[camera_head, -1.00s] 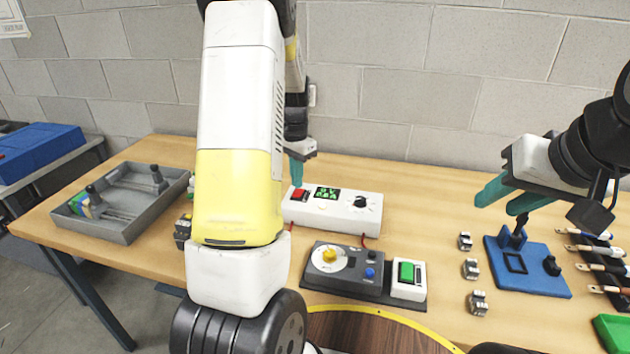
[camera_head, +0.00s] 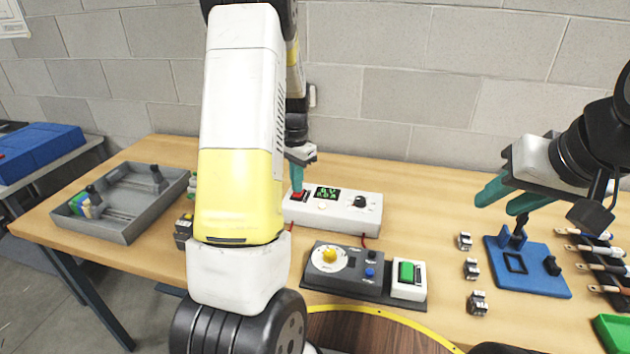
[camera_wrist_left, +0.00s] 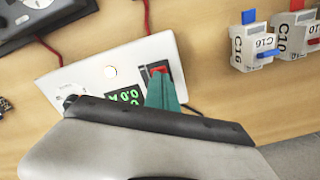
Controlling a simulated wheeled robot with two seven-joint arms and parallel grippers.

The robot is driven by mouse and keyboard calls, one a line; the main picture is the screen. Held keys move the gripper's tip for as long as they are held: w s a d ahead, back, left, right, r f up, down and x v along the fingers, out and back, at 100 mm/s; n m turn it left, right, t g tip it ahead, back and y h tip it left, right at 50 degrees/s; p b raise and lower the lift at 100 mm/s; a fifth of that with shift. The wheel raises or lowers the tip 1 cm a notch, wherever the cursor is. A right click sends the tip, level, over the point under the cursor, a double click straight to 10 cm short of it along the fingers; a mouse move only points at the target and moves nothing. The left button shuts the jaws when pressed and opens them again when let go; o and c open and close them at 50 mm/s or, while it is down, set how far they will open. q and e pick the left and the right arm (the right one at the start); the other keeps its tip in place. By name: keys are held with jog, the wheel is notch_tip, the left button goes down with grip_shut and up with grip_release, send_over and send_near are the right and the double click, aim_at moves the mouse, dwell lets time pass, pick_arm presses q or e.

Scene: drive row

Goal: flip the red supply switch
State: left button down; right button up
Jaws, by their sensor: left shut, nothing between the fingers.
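The red supply switch (camera_head: 299,196) is at the left end of the top of a white power supply box (camera_head: 338,219). The box has a green lit display (camera_head: 327,193) and a black knob (camera_head: 361,201). My left gripper (camera_head: 296,187) is shut and empty, with its green fingertips down at the switch. In the left wrist view the fingertips (camera_wrist_left: 160,82) overlap the red switch (camera_wrist_left: 158,70) and hide part of it; I cannot tell whether they press it. My right gripper (camera_head: 497,201) is open, above a blue fixture (camera_head: 527,265) on the right.
A grey panel (camera_head: 345,272) with a yellow knob and a green switch box (camera_head: 408,279) stands in front of the supply. Small grey modules (camera_head: 470,268) stand to the right. A grey tray (camera_head: 118,225) is at the left. Labelled modules (camera_wrist_left: 257,46) show near the supply in the wrist view.

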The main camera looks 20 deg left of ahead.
pick_arm(q)
jog(key=shift+f, duration=0.4)
jog(key=shift+r, duration=3.55)
